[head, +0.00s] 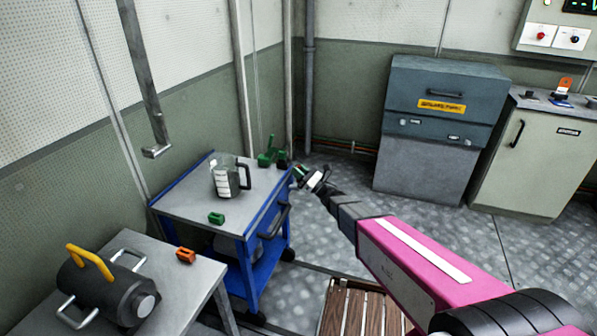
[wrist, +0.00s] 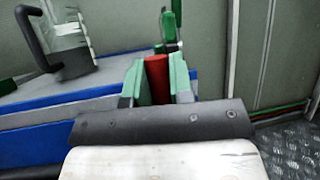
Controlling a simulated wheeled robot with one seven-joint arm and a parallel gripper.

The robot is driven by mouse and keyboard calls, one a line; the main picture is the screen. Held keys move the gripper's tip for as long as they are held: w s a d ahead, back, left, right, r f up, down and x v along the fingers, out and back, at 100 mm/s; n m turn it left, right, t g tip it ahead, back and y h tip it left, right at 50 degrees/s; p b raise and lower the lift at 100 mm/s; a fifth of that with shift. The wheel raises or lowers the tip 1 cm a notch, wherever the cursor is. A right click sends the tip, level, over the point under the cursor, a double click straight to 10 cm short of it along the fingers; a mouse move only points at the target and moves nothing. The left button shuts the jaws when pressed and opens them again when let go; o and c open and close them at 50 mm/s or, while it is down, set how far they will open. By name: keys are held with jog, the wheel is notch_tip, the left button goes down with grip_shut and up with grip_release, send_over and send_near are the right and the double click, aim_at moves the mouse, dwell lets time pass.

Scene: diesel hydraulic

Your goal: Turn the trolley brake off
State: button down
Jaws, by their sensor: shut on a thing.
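The blue trolley (head: 245,232) with a grey top stands left of centre in the head view, against the wall. My gripper (head: 303,175) reaches its far right corner. In the wrist view my gripper's green-padded fingers (wrist: 157,76) are shut on a red upright piece (wrist: 157,90), which looks like the brake lever at the trolley's edge. The fingers and wrist hide its lower part. In the head view the red piece cannot be made out behind the gripper.
A jug (head: 228,178), a small green block (head: 216,218) and a green item (head: 268,152) sit on the trolley. A grey table (head: 190,285) holds a black canister (head: 105,290) and an orange block (head: 185,255). Open floor lies right of the trolley.

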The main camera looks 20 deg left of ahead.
jog(key=c, duration=1)
grip_release()
jog(key=v, duration=1.1)
jog(key=shift+a, duration=0.1)
